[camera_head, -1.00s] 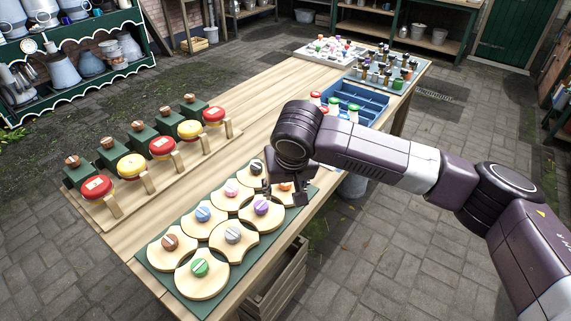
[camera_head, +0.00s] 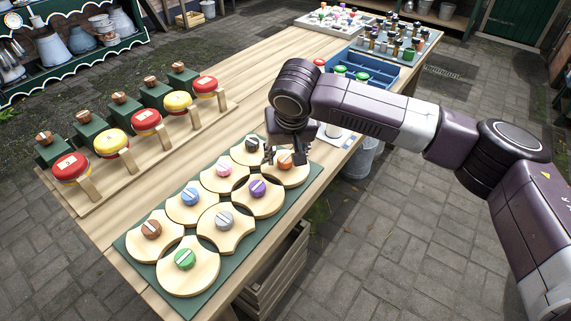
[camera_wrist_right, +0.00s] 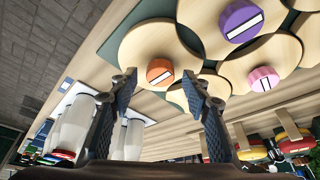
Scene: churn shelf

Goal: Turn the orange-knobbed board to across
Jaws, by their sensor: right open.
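The orange knob (camera_head: 286,161) with a pale stripe sits on a round-edged wooden board (camera_head: 291,178) at the far right corner of the green base (camera_head: 150,287). My right gripper (camera_head: 285,159) is open over this board, with its fingers near the knob. In the right wrist view the orange knob (camera_wrist_right: 160,72) shows between and beyond the open fingertips (camera_wrist_right: 161,88), and I see no contact. Its white stripe slants up to the right there. Part of its board (camera_wrist_right: 140,48) also shows. My left gripper is not in view.
Boards with purple (camera_head: 257,188), black (camera_head: 252,144), pink (camera_head: 223,170) and other knobs fill the base. White bottles (camera_wrist_right: 75,122) stand close to my gripper in the wrist view. A blue crate (camera_head: 362,69) stands behind my arm. Red and yellow round-topped pieces (camera_head: 147,121) line the left.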

